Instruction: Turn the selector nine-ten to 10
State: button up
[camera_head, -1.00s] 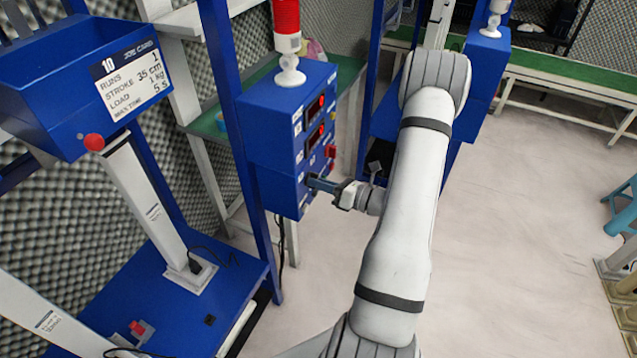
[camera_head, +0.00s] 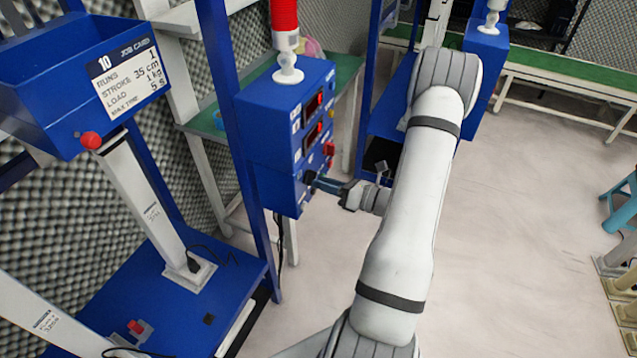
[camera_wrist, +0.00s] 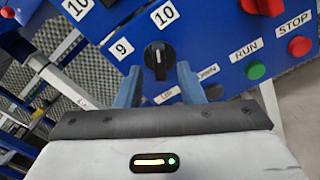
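The nine-ten selector (camera_wrist: 157,60) is a round black knob with a raised grip and a white mark on the blue panel in the wrist view. The label 9 (camera_wrist: 122,48) is up and left of it, and the label 10 (camera_wrist: 165,14) is above. Which label the knob points to is hard to tell. My gripper (camera_wrist: 160,82) is open, its two blue-grey fingers apart, with the knob seen between and just beyond the tips. In the head view, my gripper (camera_head: 314,180) is at the lower face of the blue control box (camera_head: 272,135); its fingers hide the knob there.
A green RUN button (camera_wrist: 256,71), a red STOP button (camera_wrist: 299,46) and a red knob (camera_wrist: 262,4) are right of the selector. UP and DOWN labels lie below it. A blue job-card bin (camera_head: 60,75) stands at left. Open floor (camera_head: 500,250) lies right of my arm.

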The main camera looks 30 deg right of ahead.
jog(key=v, duration=0.6)
jog(key=shift+a+b, duration=0.1)
jog(key=shift+b, duration=0.2)
jog(key=s+a+r+n+g, duration=0.3)
jog(key=a+r+n+g, duration=0.1)
jog(key=a+n+g, duration=0.4)
jog(key=s+a+r+n+g, duration=0.3)
jog(key=a+r+n+g, duration=0.15)
jog(key=a+n, duration=0.45)
jog(key=s+a+r+n+h, duration=0.2)
jog(key=s+r+n+h, duration=0.5)
jog(key=n+h, duration=0.4)
jog(key=r+n+t, duration=0.1)
jog(key=n, duration=0.5)
jog(key=shift+a+r+n, duration=0.2)
jog(key=shift+r+n, duration=0.1)
jog(key=shift+r, duration=0.05)
